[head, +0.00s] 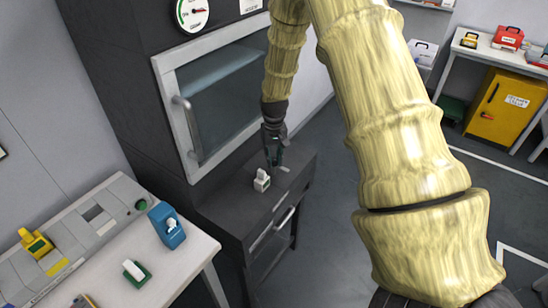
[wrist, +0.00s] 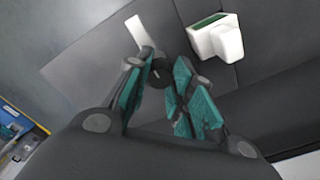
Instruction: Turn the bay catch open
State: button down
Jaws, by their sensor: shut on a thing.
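The bay catch shows in the wrist view as a dark round knob (wrist: 161,73) with a flat white bar (wrist: 139,31) beside it on the dark top of the cabinet. Whether bar and knob are one piece is hard to tell. My gripper (wrist: 158,80) has its green-padded fingers closed around the knob. In the head view my gripper (head: 273,160) points down at the cabinet top, and a small pale piece (head: 284,169) shows beside its tips. The knob itself is hidden there.
A white block with a green top (wrist: 214,38) stands close to my fingers; it also shows in the head view (head: 262,181). A glass-fronted oven door (head: 215,90) rises behind. A white table (head: 180,265) with a blue holder (head: 168,232) stands at left. Open floor lies at right.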

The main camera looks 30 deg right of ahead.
aim_at(274, 159)
jog(key=c, duration=1.2)
grip_release()
jog(key=shift+r, duration=0.15)
notch_tip(274, 159, up, 12)
